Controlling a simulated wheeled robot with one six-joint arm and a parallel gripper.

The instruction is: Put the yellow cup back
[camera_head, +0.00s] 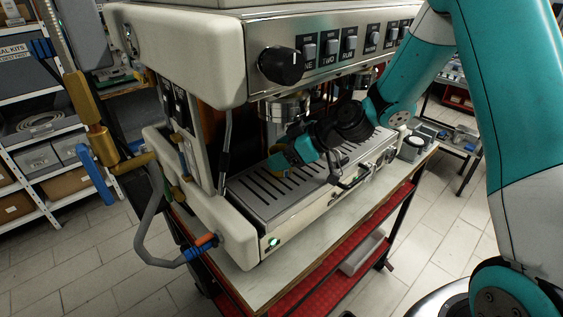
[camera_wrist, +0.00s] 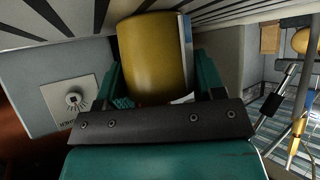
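The yellow cup (camera_wrist: 155,55) fills the top middle of the wrist view, between the two teal fingers of my gripper (camera_wrist: 157,75). The fingers sit close against both its sides and look shut on it. In the head view only a small yellow part of the cup (camera_head: 277,162) shows beside my gripper (camera_head: 285,160), low over the coffee machine's slatted drip tray (camera_head: 262,192). The rest of the cup is hidden by the gripper there. I cannot tell whether the cup touches the tray.
The coffee machine's front panel (camera_head: 350,45), with a black knob (camera_head: 282,65) and switches, overhangs the gripper. A steam wand (camera_head: 226,140) hangs left of it. A brass valve with a bent pipe (camera_head: 150,225) juts out at the left. Shelves with boxes (camera_head: 38,158) stand farther left.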

